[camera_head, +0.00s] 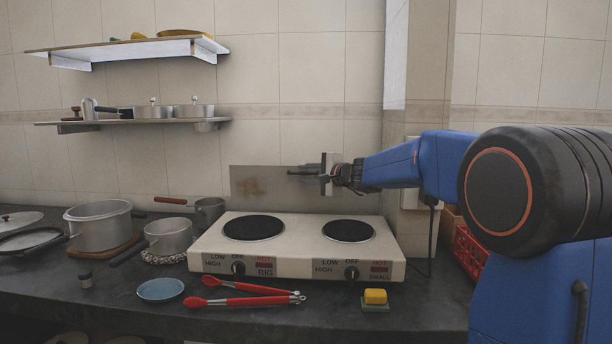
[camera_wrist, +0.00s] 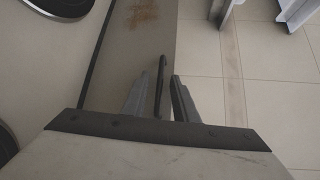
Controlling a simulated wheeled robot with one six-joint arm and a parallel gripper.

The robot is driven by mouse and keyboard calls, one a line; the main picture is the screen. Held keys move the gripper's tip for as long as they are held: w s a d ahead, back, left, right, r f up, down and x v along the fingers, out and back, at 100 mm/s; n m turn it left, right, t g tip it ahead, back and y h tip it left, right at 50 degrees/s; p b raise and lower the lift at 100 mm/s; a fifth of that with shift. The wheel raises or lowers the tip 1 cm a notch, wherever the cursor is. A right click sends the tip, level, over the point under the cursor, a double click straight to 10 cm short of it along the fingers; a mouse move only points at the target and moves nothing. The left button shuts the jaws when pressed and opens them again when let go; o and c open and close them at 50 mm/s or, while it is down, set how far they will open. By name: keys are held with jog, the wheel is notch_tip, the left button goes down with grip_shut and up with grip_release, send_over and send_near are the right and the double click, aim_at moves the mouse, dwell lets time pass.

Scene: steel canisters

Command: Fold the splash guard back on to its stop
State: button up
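The splash guard is a grey steel plate (camera_head: 262,186) with a brown stain, standing upright along the back of the white two-burner stove. It also fills the upper middle of the wrist view (camera_wrist: 140,45). My gripper (camera_head: 304,172) is at the guard's upper right part in the head view. In the wrist view my gripper (camera_wrist: 167,85) has its two fingers a narrow gap apart, near the guard's edge. The guard's stop cannot be made out.
The stove (camera_head: 300,248) has two black hotplates. Red tongs (camera_head: 250,295), a blue plate (camera_head: 160,289) and a yellow sponge (camera_head: 375,296) lie in front. Pots (camera_head: 100,228) stand at left. A red crate (camera_head: 470,252) is at right. Shelves (camera_head: 130,122) hang on the tiled wall.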

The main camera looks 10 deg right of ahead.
grip_shut()
dwell(1.3)
